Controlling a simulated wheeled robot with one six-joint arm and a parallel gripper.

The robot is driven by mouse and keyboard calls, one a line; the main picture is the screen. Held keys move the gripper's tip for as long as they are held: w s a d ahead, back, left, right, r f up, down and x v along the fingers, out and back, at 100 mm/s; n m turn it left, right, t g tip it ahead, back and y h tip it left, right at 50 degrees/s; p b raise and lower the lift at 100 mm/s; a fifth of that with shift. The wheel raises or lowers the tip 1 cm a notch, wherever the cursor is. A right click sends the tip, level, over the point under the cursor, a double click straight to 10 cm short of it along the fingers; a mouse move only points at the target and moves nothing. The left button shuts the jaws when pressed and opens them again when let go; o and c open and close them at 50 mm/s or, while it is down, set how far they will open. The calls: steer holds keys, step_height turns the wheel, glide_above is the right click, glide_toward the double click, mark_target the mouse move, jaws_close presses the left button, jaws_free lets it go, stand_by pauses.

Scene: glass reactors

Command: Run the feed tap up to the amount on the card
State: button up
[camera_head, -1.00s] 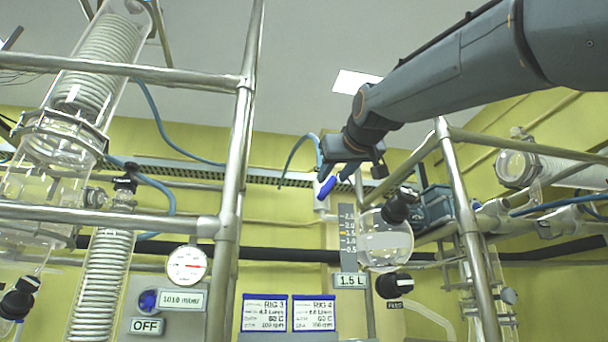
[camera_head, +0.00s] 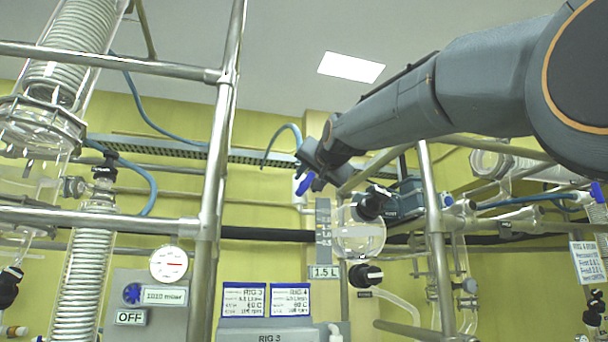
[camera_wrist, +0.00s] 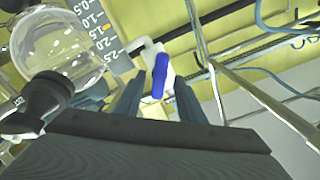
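The glass feed vessel (camera_head: 358,232) hangs right of centre beside a grey scale (camera_head: 323,232); a readout plate (camera_head: 324,272) shows 1.5 L. A black knob (camera_head: 367,275) under the vessel has a small label, apparently FEED. Another black knob (camera_head: 372,204) sits at its upper part. A blue tap handle (camera_head: 305,184) is left of the vessel, by my gripper (camera_head: 311,172). In the wrist view, my gripper (camera_wrist: 159,80) is open, with the blue handle (camera_wrist: 160,70) appearing between its fingers; contact is unclear. Cards for RIG 3 (camera_head: 244,299) and RIG 4 (camera_head: 290,299) have small, blurred print.
Steel frame tubes (camera_head: 214,200) stand at left, and another post (camera_head: 434,230) stands right of the vessel. A gauge (camera_head: 168,263) and an OFF plate (camera_head: 131,317) are at lower left. Another card (camera_head: 587,262) hangs at far right.

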steer(key=shift+p+x, duration=0.3)
steer(key=shift+x, duration=0.5)
steer(key=shift+c, duration=0.2)
steer(key=shift+a, duration=0.1)
jaws_close()
steer(key=m+b, duration=0.1)
steer(key=m, duration=0.4)
steer(key=shift+m, duration=0.4)
steer(key=m+b, duration=0.1)
steer(key=m, duration=0.4)
steer(key=shift+r, duration=0.1)
steer(key=shift+m, duration=0.4)
steer(key=shift+o, duration=0.2)
jaws_free()
